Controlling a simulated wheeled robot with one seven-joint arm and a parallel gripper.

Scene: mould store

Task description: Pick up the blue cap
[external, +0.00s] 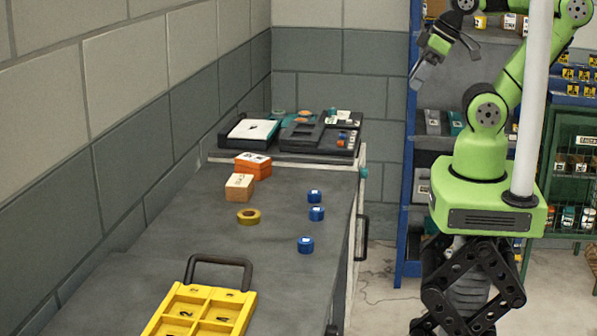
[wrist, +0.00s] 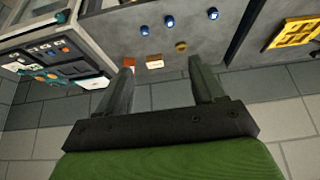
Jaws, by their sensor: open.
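Three small blue caps lie on the grey bench top: a far one (external: 314,196), a middle one (external: 316,213) and a near one (external: 305,244). They also show near the top of the wrist view as a left cap (wrist: 143,30), a middle cap (wrist: 169,21) and a right cap (wrist: 213,13). My gripper (external: 418,77) is raised to the right of the bench, well apart from the caps. In the wrist view my gripper (wrist: 160,64) has its two fingers wide apart with nothing between them.
A yellow tray (external: 247,314) with a dark handle lies at the bench's near end. A yellow ring (external: 248,217), a tan box (external: 239,187) and an orange box (external: 262,170) lie left of the caps. A dark organiser (external: 285,158) fills the far end. Blue shelving (external: 404,190) stands behind.

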